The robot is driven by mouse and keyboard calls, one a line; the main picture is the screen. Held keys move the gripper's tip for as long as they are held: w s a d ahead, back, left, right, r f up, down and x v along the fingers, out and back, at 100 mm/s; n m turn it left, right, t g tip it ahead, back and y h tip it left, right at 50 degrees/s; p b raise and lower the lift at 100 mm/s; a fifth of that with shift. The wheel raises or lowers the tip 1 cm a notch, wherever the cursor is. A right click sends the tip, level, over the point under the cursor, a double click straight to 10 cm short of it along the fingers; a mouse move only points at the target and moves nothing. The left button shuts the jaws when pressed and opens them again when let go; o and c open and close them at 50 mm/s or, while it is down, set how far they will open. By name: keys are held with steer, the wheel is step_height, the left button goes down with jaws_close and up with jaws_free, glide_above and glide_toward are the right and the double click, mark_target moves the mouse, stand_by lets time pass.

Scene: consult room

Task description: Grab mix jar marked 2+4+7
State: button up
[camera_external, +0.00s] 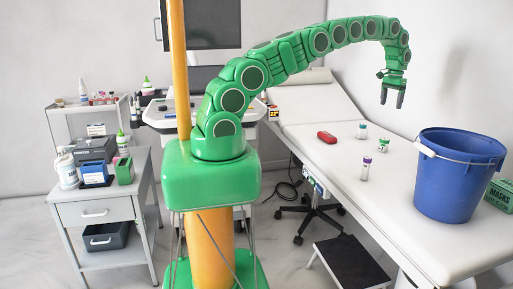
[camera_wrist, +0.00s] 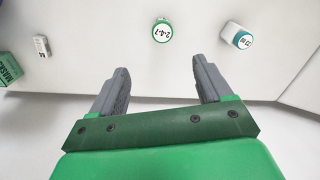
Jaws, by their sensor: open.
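In the wrist view a round jar with a green rim and a white top marked 2-4-7 (camera_wrist: 162,32) lies ahead of my gripper (camera_wrist: 158,85), a little beyond the fingertips. My gripper is open, with nothing between its fingers. A jar with a teal lid (camera_wrist: 237,36) is to its right in the wrist view. In the external view, my gripper (camera_external: 392,101) hangs above the white couch (camera_external: 300,120), pointing down. A green-and-white jar (camera_external: 376,146), seemingly the marked one, stands on the couch below it. A teal-topped jar (camera_external: 362,131) and a purple-topped jar (camera_external: 366,171) stand nearby.
A red object (camera_external: 327,137) lies left of the jars. A small white item (camera_wrist: 41,46) shows at left in the wrist view.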

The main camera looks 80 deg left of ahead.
mark_target(385, 139)
step_height(385, 139, down, 16)
steer(key=shift+r, duration=0.1)
steer(key=shift+w+a+f, duration=0.15)
steer(key=shift+f, duration=1.35)
steer(key=shift+w+a+f, duration=0.1)
steer(key=shift+w+f, duration=0.05)
steer(key=shift+f, duration=1.3)
steer(key=shift+c, duration=0.4)
steer(key=c, duration=1)
steer(key=shift+c, duration=0.2)
steer(key=shift+r, duration=0.2)
